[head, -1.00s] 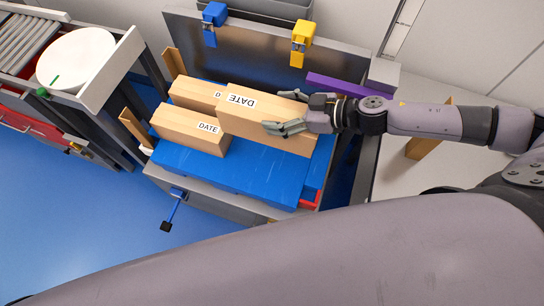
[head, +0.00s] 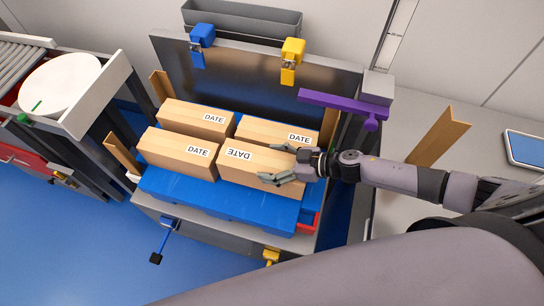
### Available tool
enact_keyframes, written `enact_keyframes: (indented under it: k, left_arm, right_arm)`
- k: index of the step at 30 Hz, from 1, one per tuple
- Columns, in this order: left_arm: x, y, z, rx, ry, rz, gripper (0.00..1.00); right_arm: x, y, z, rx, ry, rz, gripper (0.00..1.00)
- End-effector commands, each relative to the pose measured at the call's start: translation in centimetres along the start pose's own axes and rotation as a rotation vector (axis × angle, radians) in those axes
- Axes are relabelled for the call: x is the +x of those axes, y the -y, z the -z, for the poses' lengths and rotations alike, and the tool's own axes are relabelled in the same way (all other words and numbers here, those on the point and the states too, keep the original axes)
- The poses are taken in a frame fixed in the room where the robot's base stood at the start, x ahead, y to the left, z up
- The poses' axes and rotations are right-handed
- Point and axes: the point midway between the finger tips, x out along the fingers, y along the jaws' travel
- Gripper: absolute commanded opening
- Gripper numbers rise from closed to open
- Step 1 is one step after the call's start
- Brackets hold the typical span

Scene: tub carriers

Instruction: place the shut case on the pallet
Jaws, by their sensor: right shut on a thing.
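The shut case (head: 240,175) is a light tan carton with a DATE label that reads upside down. My right gripper (head: 276,163) is shut on its right end. The case is over the front right part of the blue pallet (head: 215,207), level with its neighbours; whether its underside touches the pallet cannot be told. Three similar cases stand on the pallet: front left (head: 178,155), back left (head: 195,119) and back right (head: 277,132). The held case partly hides the back right one. My left gripper is not in view.
A grey panel with blue (head: 202,38) and yellow (head: 292,55) clamps stands behind the pallet. A purple bar (head: 335,106) is at the back right, above my right wrist. Wooden corner posts (head: 121,155) stand at the left. A white turntable (head: 60,85) is further left.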

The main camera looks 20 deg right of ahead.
Motion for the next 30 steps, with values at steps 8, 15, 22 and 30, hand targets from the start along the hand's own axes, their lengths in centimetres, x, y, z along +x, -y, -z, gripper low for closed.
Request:
enact_keyframes:
  k: [8,15,22,30]
  left_arm:
    - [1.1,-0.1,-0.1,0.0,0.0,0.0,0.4]
    - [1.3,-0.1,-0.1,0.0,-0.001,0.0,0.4]
    - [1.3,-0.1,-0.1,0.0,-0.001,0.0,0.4]
    - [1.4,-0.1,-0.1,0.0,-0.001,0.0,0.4]
  right_arm:
    - [1.4,0.0,-2.6,0.0,-0.009,0.001,0.14]
    - [1.7,-0.1,-3.5,0.0,-0.009,0.001,0.14]
    - [1.7,-0.1,-3.5,-0.001,-0.009,0.001,0.14]
    - [1.7,0.0,-4.1,0.0,0.0,0.001,0.88]
